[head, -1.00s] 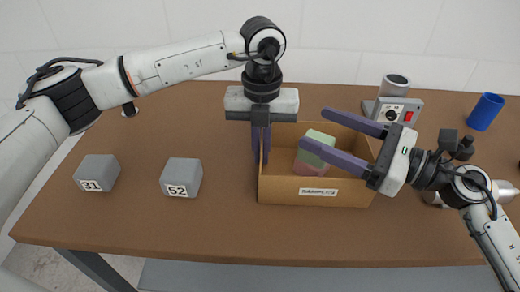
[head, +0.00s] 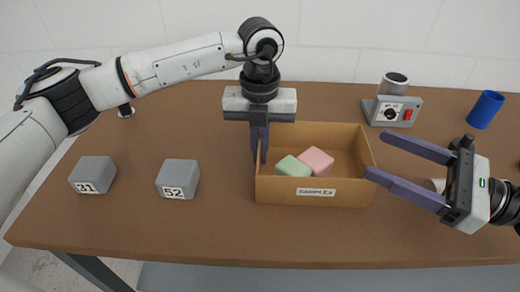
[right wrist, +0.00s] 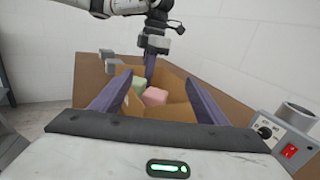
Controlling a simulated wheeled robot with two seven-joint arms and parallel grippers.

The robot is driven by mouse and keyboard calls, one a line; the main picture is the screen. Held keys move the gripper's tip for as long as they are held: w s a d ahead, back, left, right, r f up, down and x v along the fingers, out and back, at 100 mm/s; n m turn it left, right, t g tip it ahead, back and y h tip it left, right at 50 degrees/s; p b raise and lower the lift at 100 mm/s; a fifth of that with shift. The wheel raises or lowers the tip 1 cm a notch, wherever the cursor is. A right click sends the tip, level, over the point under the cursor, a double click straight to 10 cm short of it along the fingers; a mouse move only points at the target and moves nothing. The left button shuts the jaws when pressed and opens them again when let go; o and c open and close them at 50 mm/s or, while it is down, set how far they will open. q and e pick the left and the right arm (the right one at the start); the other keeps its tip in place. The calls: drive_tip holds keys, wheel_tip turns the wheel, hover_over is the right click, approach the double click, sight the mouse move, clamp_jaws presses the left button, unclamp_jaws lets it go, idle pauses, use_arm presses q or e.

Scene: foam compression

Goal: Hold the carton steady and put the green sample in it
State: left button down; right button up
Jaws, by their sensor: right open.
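The open carton (head: 345,192) stands on the table with a label on its front. The green sample (head: 293,166) lies inside it near the front, left of a pink block (head: 317,160). Both blocks also show in the right wrist view, the green sample (right wrist: 138,84) beside the pink block (right wrist: 156,96). My left gripper (head: 260,158) points down at the carton's left wall, its closed fingers straddling that wall. My right gripper (head: 376,155) is open and empty, to the right of the carton, its fingers pointing toward it.
Two grey blocks, marked 31 (head: 93,173) and 52 (head: 178,178), sit to the left on the brown table (head: 200,230). A grey device with a red switch (head: 392,110) and a blue cup (head: 486,109) stand at the back right. The front strip of table is clear.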

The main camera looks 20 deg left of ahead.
use_arm(q)
drive_tip(key=c, duration=1.9)
unclamp_jaws()
